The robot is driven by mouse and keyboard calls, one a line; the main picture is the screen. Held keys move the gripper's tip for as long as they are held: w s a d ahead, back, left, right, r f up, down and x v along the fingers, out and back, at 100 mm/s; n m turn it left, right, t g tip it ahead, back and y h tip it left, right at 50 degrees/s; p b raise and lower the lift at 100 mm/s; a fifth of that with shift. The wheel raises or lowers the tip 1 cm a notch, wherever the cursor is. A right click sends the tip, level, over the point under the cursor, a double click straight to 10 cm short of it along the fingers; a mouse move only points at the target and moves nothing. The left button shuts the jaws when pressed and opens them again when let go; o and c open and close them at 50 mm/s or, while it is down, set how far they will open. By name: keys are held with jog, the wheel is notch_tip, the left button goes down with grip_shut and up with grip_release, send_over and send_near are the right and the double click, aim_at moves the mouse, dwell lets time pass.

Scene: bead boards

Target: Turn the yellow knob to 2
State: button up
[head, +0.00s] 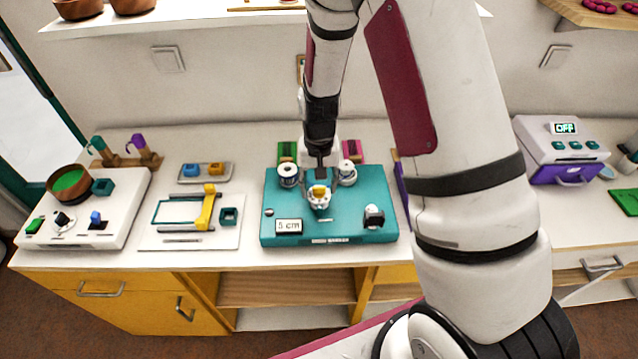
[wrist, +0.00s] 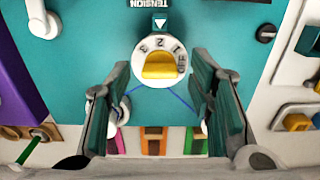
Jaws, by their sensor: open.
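The yellow knob (wrist: 159,67) is a grip bar across a round white dial marked 3, 2, 1 and OFF. In the wrist view, a white triangle on the teal board points at the dial, and the 2 lies closest to it. The yellow grip lies roughly crosswise. In the head view the yellow knob (head: 319,190) sits near the middle of the teal board (head: 350,222), just below my gripper (head: 319,186). My gripper (wrist: 161,72) is open, with one finger on each side of the dial. Gaps show between the fingers and the dial; nothing is held.
The teal board also carries two white spools (head: 288,175), a "5 cm" display (head: 288,226) and a black-and-white knob (head: 374,216). Left stand a white board with a yellow-armed frame (head: 208,207) and a board with a brown bowl (head: 68,182). Coloured blocks (wrist: 153,140) lie behind the board.

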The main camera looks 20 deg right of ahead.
notch_tip(320, 180, up, 12)
dwell(0.5)
dwell(0.3)
notch_tip(320, 180, up, 14)
jog(key=n+t, duration=0.2)
jog(key=t, duration=0.1)
send_over(319, 187)
jog(key=s, duration=0.8)
jog(key=s+r+t, duration=0.1)
jog(key=s+r, duration=0.3)
jog(key=s, duration=0.3)
jog(key=s+r+n+t, duration=0.1)
jog(key=s+r, duration=0.3)
jog(key=s, duration=0.3)
jog(key=shift+n+t, duration=0.3)
